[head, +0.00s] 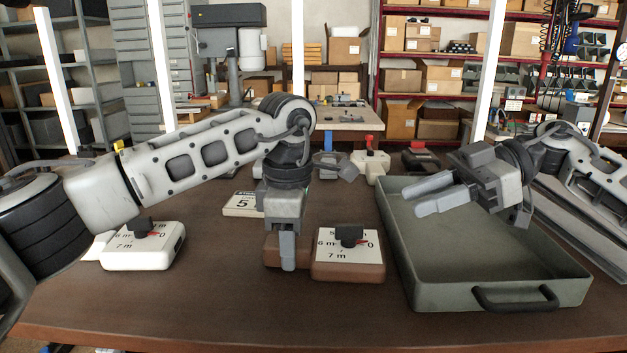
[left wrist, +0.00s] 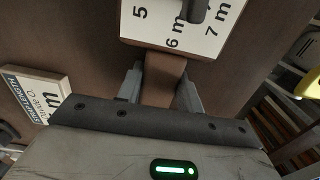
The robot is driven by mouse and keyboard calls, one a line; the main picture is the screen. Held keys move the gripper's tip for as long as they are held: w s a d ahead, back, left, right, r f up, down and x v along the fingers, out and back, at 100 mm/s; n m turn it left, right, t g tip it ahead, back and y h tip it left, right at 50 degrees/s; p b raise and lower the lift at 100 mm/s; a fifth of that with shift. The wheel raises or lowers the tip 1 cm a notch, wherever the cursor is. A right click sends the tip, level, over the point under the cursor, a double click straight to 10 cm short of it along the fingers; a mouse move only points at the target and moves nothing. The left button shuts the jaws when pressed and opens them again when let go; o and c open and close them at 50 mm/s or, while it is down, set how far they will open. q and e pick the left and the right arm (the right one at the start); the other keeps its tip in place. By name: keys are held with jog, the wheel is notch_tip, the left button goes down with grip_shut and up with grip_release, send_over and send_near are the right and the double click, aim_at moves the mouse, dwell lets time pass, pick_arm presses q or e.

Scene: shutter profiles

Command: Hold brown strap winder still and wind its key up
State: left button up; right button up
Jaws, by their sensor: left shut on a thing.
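The brown strap winder (head: 348,270) stands on the table at centre, with a white dial face marked in metres and a black key (head: 349,236) on top. In the left wrist view its dial face (left wrist: 205,40) shows at the top, and the key is partly cut off. My left gripper (head: 287,255) points down and is shut on the brown block (left wrist: 163,80) at the winder's left side, one finger on each side. My right gripper (head: 412,200) is raised over the grey tray, empty, its fingers a little apart, right of the winder.
A grey tray (head: 575,275) with a black handle lies right of the winder. A white winder (head: 150,255) with a black key stands left. A printed card (head: 240,204) lies behind my left gripper. Two red-keyed units, white (head: 370,168) and dark (head: 420,161), stand at the back.

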jog(key=s+a+r+n+g+y, duration=0.1)
jog(key=s+a+r+n+g, duration=0.1)
jog(key=s+a+n+g, duration=0.3)
jog(key=s+a+r+n+g+y, duration=0.1)
jog(key=s+a+r+g+y, duration=0.15)
jog(key=s+a, duration=0.45)
jog(key=s+a+r+n+g, duration=0.1)
jog(key=s+r+n+g, duration=0.1)
jog(key=s, duration=0.4)
jog(key=s+a+r+n+g, duration=0.2)
jog(key=s+r+g, duration=0.3)
jog(key=g, duration=0.1)
jog(key=shift+s+r+n+g, duration=0.3)
jog(key=shift+s+g, duration=0.05)
jog(key=shift+s, duration=0.05)
jog(key=shift+a+h, duration=0.1)
jog(key=shift+h, duration=0.25)
jog(key=m+t+h, duration=0.3)
jog(key=m+t, duration=0.8)
jog(key=t, duration=0.6)
send_near(350, 224)
jog(key=x, duration=1)
jog(key=shift+a, duration=0.1)
